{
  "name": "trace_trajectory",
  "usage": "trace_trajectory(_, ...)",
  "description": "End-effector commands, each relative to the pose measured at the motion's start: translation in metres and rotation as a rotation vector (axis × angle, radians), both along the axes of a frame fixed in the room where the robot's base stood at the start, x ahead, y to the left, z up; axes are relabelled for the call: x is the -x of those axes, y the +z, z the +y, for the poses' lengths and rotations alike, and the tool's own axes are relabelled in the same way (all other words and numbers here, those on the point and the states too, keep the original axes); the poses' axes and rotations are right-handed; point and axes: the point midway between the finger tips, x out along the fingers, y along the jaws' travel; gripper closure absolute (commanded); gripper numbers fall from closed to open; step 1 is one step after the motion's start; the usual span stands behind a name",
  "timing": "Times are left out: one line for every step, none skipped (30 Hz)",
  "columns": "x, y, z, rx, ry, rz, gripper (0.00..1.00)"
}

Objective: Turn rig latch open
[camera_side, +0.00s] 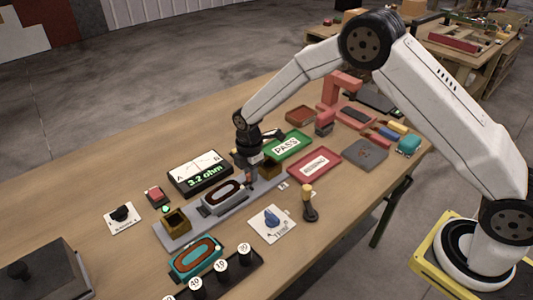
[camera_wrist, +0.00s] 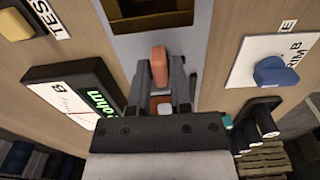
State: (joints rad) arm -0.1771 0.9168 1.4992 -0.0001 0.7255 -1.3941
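The rig (camera_side: 183,231) is a long grey plate on the table, with a brass block (camera_side: 175,221) at its left end and another brass block (camera_side: 270,168) at its right end. A grey-framed oval detector (camera_side: 224,197) lies between them. My gripper (camera_side: 252,178) is low over the rig's right part, beside the right block, and partly hides it. In the wrist view an upright orange lever (camera_wrist: 159,66), apparently the rig latch, stands between the fingertips of my gripper (camera_wrist: 162,75). The fingers look apart, with narrow gaps beside the lever. The latch's base is hidden.
The meter (camera_side: 201,172) reading 3.2 ohm stands behind the rig. A trim dial card (camera_side: 272,222) and a brass-topped stamp (camera_side: 309,205) are in front. A green PASS tray (camera_side: 287,145) and a red tray (camera_side: 314,162) lie to the right.

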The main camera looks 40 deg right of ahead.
Motion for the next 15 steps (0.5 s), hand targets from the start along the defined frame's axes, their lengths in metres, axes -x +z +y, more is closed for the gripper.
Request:
trace_trajectory(0.0, 0.0002, 0.0, 0.0, 0.0, 0.0, 0.93)
trace_trajectory(0.0, 0.0002, 0.0, 0.0, 0.0, 0.0, 1.0)
trace_trajectory(0.0, 0.0002, 0.0, 0.0, 0.0, 0.0, 1.0)
trace_trajectory(0.0, 0.0002, 0.0, 0.0, 0.0, 0.0, 1.0)
trace_trajectory(0.0, 0.0002, 0.0, 0.0, 0.0, 0.0, 1.0)
trace_trajectory(0.0, 0.0003, 0.0, 0.0, 0.0, 0.0, 1.0)
trace_trajectory(0.0, 0.0003, 0.0, 0.0, 0.0, 0.0, 1.0)
trace_trajectory(0.0, 0.0003, 0.0, 0.0, -0.001, 0.0, 1.0)
trace_trajectory(0.0, 0.0003, 0.0, 0.0, -0.002, 0.0, 1.0)
trace_trajectory(0.0, 0.0003, 0.0, 0.0, -0.004, 0.0, 1.0)
trace_trajectory(0.0, 0.0004, 0.0, 0.0, -0.006, 0.0, 1.0)
trace_trajectory(0.0, 0.0004, 0.0, 0.0, -0.011, 0.0, 1.0)
trace_trajectory(0.0, 0.0004, 0.0, 0.0, -0.015, 0.0, 1.0)
trace_trajectory(0.0001, 0.0004, 0.0, 0.0, -0.021, 0.0, 1.0)
trace_trajectory(0.0001, 0.0004, 0.0, 0.0, -0.029, 0.0, 1.0)
